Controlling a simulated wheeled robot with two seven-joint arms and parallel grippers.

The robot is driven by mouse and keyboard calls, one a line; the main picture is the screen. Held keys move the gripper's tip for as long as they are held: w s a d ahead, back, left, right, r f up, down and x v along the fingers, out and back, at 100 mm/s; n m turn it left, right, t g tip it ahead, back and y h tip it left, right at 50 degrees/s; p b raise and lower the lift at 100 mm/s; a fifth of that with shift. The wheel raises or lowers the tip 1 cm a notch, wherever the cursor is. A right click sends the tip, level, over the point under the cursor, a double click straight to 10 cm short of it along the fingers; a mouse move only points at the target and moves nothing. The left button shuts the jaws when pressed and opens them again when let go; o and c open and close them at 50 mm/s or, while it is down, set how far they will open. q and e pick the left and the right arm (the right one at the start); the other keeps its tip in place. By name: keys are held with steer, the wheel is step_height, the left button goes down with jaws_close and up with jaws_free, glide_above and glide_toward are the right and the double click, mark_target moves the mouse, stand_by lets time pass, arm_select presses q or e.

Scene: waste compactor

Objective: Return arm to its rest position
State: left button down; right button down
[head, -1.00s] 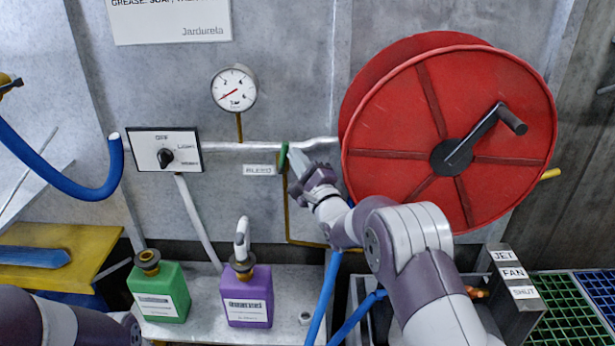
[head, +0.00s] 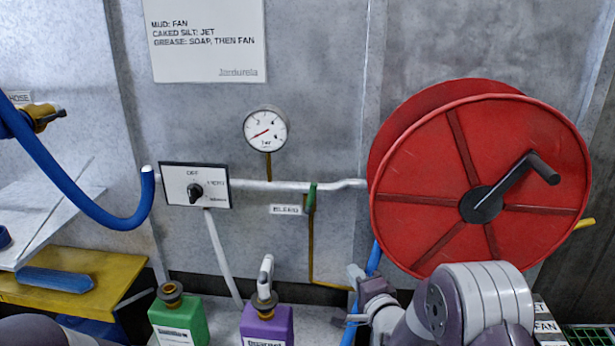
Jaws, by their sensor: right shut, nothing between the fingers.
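My right arm comes in from the bottom right, with its gripper (head: 352,290) low in front of the wall, left of the red hose reel (head: 430,215). The gripper is shut and empty, partly hidden by its own wrist. It is below and to the right of the green bleed handle (head: 311,196), apart from it. Only a part of my left arm shows at the bottom left; its gripper is out of view.
A selector switch (head: 218,187) and a pressure gauge (head: 265,129) are on the wall. A green bottle (head: 180,322) and a purple bottle (head: 267,326) stand below. A blue hose (head: 85,200) hangs at left. A yellow ledge (head: 110,268) is at lower left.

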steer(key=s+d+f+n+g+h, duration=0.3)
steer(key=s+f+n+g, duration=0.4)
steer(key=s+f, duration=0.2)
steer(key=s+a+r+n+g, duration=0.15)
steer(key=s+n+g, duration=0.65)
steer(key=s, duration=1.1)
step_height(320, 180, up, 22)
steer(key=p, duration=2)
steer(key=shift+w, duration=0.3)
steer(key=shift+d, duration=0.1)
